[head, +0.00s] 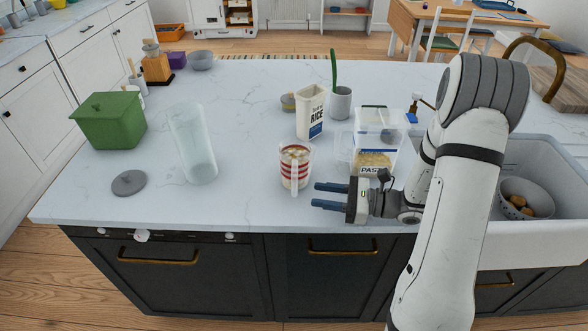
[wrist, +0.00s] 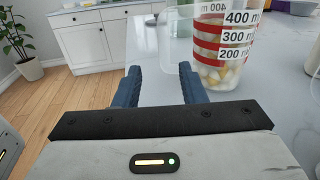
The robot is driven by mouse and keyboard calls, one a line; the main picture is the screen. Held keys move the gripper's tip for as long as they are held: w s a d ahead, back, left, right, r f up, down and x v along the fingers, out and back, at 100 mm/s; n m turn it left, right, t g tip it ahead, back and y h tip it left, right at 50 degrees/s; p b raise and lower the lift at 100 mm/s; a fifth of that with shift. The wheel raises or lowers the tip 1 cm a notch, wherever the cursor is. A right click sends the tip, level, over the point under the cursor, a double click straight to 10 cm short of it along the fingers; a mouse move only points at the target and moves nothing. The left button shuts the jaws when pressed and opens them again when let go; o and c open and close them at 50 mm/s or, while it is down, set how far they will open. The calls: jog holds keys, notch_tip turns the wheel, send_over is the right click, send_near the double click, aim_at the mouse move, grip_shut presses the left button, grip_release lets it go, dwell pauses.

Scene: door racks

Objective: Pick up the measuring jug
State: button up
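The measuring jug (head: 296,168) is clear with red and white bands, and has pale pieces inside. It stands upright near the counter's front edge, its handle turned toward the front. My gripper (head: 330,196) is just to the right and in front of the jug, with its blue fingers pointing left. In the wrist view the fingers (wrist: 160,86) are apart with nothing between them. There the jug (wrist: 222,45) stands just beyond and to the right of the fingers, with its volume marks showing. I see no contact with it.
Behind my gripper stand a clear pasta container (head: 374,160) and a rice carton (head: 310,112). A tall frosted glass (head: 193,145), a grey disc (head: 129,183) and a green box (head: 109,120) are on the left. The sink (head: 540,230) is at right. Counter (head: 245,195) left of the jug is clear.

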aim_at(295, 192)
jog(key=shift+w+a+f, duration=0.1)
jog(key=shift+w, duration=0.1)
jog(key=p+x, duration=0.2)
jog(key=x, duration=0.5)
jog(key=shift+w+a, duration=0.15)
jog(key=shift+a, duration=0.05)
jog(key=shift+c, duration=0.6)
grip_shut()
